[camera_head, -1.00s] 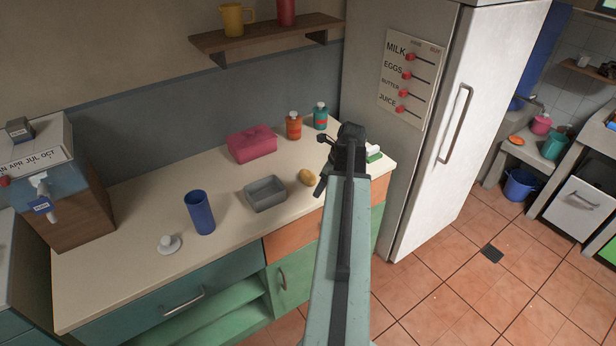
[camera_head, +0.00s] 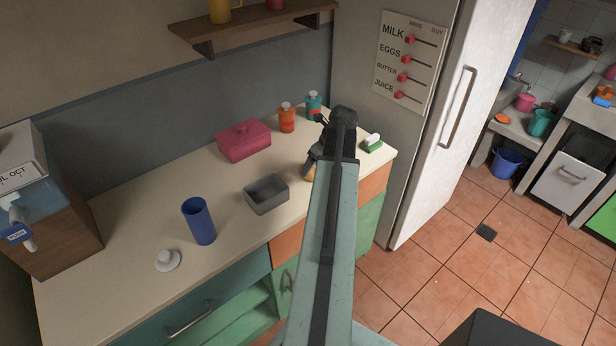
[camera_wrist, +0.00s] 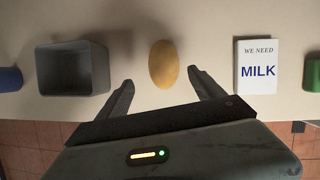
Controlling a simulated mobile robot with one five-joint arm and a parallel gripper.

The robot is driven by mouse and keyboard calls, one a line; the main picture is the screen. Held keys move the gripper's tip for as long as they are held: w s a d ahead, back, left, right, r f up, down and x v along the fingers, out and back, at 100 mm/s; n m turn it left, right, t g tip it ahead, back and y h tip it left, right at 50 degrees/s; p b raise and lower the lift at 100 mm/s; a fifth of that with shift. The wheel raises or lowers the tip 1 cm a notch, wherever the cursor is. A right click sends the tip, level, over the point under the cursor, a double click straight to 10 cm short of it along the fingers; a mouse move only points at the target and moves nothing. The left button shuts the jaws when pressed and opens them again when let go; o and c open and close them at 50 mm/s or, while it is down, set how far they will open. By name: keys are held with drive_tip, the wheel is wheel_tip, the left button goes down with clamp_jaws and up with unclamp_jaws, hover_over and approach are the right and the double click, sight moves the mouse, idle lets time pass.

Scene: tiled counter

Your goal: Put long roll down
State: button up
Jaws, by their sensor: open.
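The long roll (camera_wrist: 163,64), a tan oval, lies on the pale counter. In the wrist view it sits between and slightly beyond the tips of my gripper (camera_wrist: 160,78). The fingers are spread apart, with a gap on both sides of the roll. In the head view my gripper (camera_head: 311,158) is over the right part of the counter. It hides most of the roll there; a bit of tan shows just below the fingers.
A grey open box (camera_head: 266,196) stands left of the roll, with a blue cup (camera_head: 199,222) farther left. A pink lidded box (camera_head: 243,141) and two bottles stand behind. A "WE NEED MILK" card (camera_wrist: 258,66) lies right of the roll. The fridge (camera_head: 440,130) stands at the counter's right end.

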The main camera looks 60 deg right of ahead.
drive_tip(key=b+x, duration=0.3)
drive_tip(key=d+b+x, duration=0.1)
drive_tip(key=x, duration=0.1)
drive_tip(key=shift+w+f, duration=0.15)
drive_tip(key=shift+f, duration=0.05)
drive_tip(key=shift+r, duration=0.2)
drive_tip(key=c, duration=1.6)
drive_tip(key=shift+r+p, duration=0.55)
drive_tip(key=shift+r, duration=0.1)
wheel_tip(320, 180, up, 3)
drive_tip(key=p, duration=0.3)
drive_tip(key=s, duration=1.6)
drive_tip(key=shift+a+r+p, duration=0.1)
drive_tip(key=shift+r+p, duration=0.25)
